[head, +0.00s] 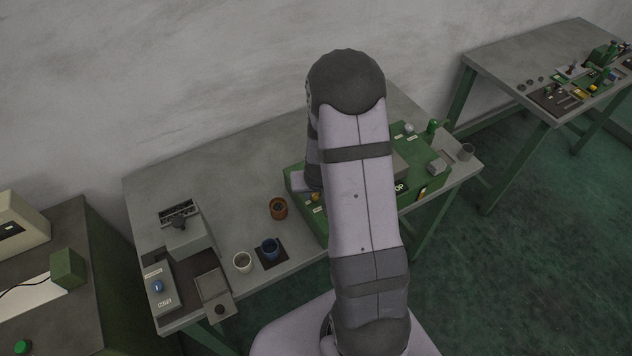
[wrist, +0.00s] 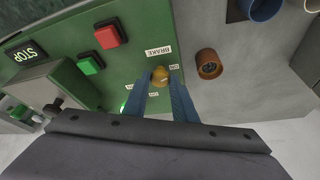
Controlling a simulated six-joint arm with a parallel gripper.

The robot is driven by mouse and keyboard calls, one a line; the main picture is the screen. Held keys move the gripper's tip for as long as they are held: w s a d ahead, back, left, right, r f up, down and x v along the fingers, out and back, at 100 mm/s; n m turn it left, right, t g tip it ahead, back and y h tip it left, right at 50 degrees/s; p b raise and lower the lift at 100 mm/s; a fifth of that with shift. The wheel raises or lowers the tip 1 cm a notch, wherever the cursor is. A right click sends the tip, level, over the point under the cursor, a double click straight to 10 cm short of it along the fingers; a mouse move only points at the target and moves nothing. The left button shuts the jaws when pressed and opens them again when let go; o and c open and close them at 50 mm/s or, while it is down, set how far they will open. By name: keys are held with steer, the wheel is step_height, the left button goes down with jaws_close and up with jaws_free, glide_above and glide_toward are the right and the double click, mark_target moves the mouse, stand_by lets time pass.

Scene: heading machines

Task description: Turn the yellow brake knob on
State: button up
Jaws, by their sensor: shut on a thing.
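The yellow brake knob (wrist: 160,76) is on the green panel (wrist: 130,18) beside a white BRAKE label (wrist: 158,51). My gripper (wrist: 160,82) has its two blue fingers on either side of the knob and is shut on it. A small label (wrist: 174,67) is close to the right fingertip, and other small labels sit between and beside the fingers. In the head view a bit of the yellow knob (head: 315,197) shows left of my arm, which hides much of the green machine (head: 296,180).
A red button (wrist: 110,33), a green button (wrist: 91,63) and a STOP sign (wrist: 27,52) are left of the knob in the wrist view. A brown cup (wrist: 208,64) stands close on the right. Blue (head: 270,249) and white (head: 243,262) cups stand on the grey table.

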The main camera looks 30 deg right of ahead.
steer(key=shift+w+r+m+p, duration=0.2)
steer(key=shift+m+p, duration=0.15)
steer(key=shift+m, duration=0.15)
steer(key=shift+m+h, duration=0.3)
steer(key=shift+h, duration=0.1)
steer(key=shift+a+m+g+h, duration=0.1)
steer(key=shift+m+g+h, duration=0.35)
steer(key=shift+m, duration=1.05)
steer(key=o, duration=1)
steer(key=shift+o, duration=0.2)
steer(key=shift+f, duration=0.1)
steer(key=shift+s+a, duration=0.1)
steer(key=v, duration=0.7)
